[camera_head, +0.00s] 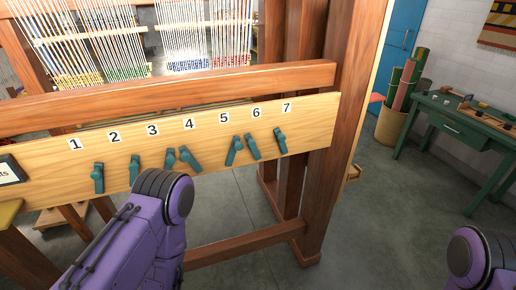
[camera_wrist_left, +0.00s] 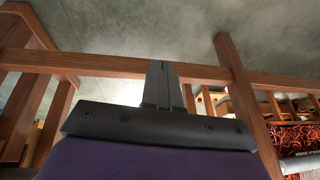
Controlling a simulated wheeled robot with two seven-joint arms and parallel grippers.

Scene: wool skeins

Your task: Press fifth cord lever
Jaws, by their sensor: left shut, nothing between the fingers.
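The fifth cord lever (camera_head: 234,151) is a small green lever below the number 5 on a pale wooden board (camera_head: 318,125). Its lower end leans left. Lever 4 (camera_head: 190,160) is to its left, and lever 6 (camera_head: 253,147) is close on its right, its lower end leaning right. My purple left arm rises from the bottom of the head view, left of lever 5, and its gripper is hidden there. In the left wrist view my left gripper (camera_wrist_left: 162,68) is shut and empty, its fingers seen against a wooden beam and grey floor. No lever shows in the wrist view.
The board sits on a wooden loom frame with a thick post (camera_head: 330,150) at its right. Levers 1 (camera_head: 98,178), 2 (camera_head: 135,170), 3 (camera_head: 170,160) and 7 (camera_head: 280,141) share it. A green table (camera_head: 470,130) stands far right. Open floor lies between.

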